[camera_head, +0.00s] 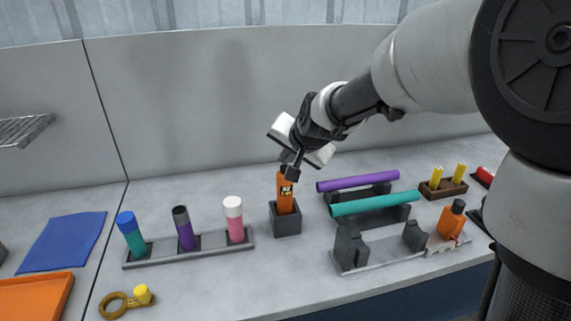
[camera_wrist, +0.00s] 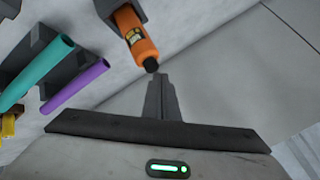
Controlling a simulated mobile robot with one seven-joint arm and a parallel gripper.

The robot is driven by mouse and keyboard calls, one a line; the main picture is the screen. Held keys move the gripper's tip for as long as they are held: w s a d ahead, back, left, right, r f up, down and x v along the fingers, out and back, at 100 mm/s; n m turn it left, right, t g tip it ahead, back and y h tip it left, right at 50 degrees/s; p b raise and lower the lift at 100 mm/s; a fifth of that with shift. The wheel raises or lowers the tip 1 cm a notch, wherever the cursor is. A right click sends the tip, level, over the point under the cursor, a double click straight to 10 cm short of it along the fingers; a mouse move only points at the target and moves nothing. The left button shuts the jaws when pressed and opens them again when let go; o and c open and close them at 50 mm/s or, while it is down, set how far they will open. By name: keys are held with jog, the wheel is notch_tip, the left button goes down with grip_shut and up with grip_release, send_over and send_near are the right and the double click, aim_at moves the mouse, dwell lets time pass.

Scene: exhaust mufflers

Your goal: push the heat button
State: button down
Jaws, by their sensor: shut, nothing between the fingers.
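An orange tool (camera_head: 285,190) with a dark label stands upright in a dark square holder (camera_head: 286,220) in the head view. The orange tool also shows at the top of the wrist view (camera_wrist: 137,35), with a black tip (camera_wrist: 151,64). My gripper (camera_head: 295,162) is shut and empty, right at the upper end of the orange tool. In the wrist view the closed fingertips of my gripper (camera_wrist: 158,77) appear close to the black tip; I cannot tell whether they touch. No part is clearly marked as the heat button.
A teal tube (camera_head: 375,203) and a purple tube (camera_head: 357,181) lie on dark cradles to the right. An orange bottle (camera_head: 451,221) stands by a clamp fixture (camera_head: 352,250). A grey rack (camera_head: 210,243) with three coloured cylinders stands left. A wall (camera_head: 230,90) rises behind.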

notch_tip(320, 180, up, 6)
jog(key=p, duration=0.3)
jog(key=shift+p, duration=0.35)
dwell(2.4)
jog(key=s+d+r+n+g+h+p, duration=0.1)
jog(key=s+d+r+p, duration=0.2)
jog(key=s, duration=0.6)
jog(key=s+d+r+n+g+h+p, duration=0.1)
jog(key=s+d+r+n+p, duration=0.1)
jog(key=s+d, duration=0.5)
jog(key=s+d+r+n+h+p, duration=0.1)
jog(key=s+d+r+p, duration=0.2)
jog(key=s, duration=1)
jog(key=d+r, duration=0.2)
jog(key=d, duration=0.1)
jog(key=shift+g+p, duration=0.3)
jog(key=shift+g, duration=0.1)
